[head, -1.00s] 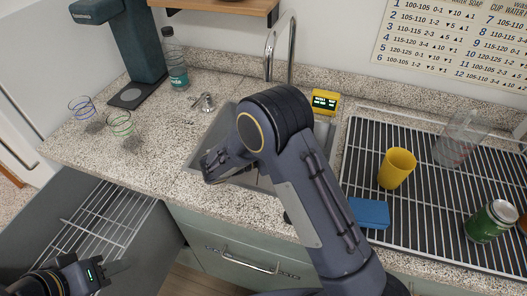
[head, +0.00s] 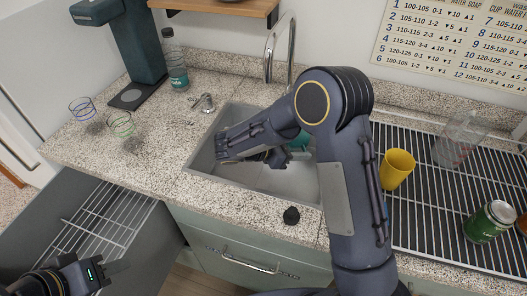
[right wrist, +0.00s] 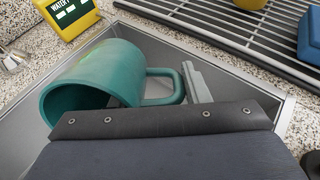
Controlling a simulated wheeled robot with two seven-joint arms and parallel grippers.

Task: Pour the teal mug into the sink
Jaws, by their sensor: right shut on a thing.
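The teal mug (right wrist: 95,80) lies tipped on its side over the sink in the right wrist view, its mouth facing lower left. Its inside looks dark, and I cannot see any liquid. My right gripper (right wrist: 160,90) is shut on the mug, with its fingers at the handle side. In the head view, a small part of the mug (head: 301,140) shows behind my right gripper (head: 278,157), over the grey sink (head: 225,173). My left gripper (head: 110,270) is at the lower left, away from the mug; its jaw opening is unclear.
A chrome faucet (head: 270,55) stands behind the sink. A drying rack (head: 430,215) on the right holds a yellow cup (head: 397,168), a clear pitcher (head: 455,140) and a green jar (head: 489,222). Two glasses and a bottle (head: 174,62) stand left.

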